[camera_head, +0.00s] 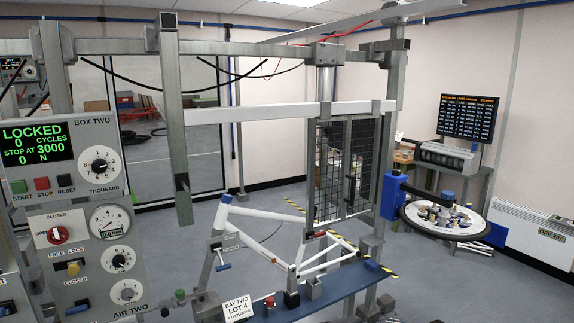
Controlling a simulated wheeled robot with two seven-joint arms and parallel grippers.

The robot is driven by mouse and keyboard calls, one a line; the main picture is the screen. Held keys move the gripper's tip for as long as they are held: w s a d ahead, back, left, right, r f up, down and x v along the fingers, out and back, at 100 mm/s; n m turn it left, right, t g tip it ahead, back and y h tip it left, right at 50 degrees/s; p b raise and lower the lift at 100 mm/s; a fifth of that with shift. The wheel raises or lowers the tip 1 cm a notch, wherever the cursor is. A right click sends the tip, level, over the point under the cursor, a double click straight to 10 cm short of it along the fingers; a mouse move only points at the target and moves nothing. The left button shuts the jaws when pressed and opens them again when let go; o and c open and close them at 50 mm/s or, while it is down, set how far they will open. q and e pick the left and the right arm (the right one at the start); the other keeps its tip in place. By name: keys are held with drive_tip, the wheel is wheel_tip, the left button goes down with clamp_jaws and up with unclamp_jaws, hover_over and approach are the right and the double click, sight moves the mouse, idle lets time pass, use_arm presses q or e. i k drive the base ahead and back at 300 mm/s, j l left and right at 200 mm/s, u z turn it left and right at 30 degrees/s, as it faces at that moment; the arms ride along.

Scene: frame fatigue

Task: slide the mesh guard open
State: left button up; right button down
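The mesh guard (361,165) is a dark wire-mesh panel in a grey frame, hanging at the right part of the test rig. A second mesh section (330,172) shows at its left, with a grey upright between the two. I cannot tell whether they overlap. A white bicycle frame (265,213) is mounted below and to the left of the mesh, above a blue bed (335,287). The space between the left post (172,110) and the mesh is uncovered. Neither of my grippers is in view.
Control boxes BOX TWO (75,190) and AIR TWO (83,245) stand at the left; a green display reads LOCKED. A BAY TWO LOT 4 card (238,308) stands in front. A round table (443,219) with parts and a heater (532,232) are at the right.

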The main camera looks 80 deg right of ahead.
sight(325, 106)
drive_tip(key=z, duration=2.95)
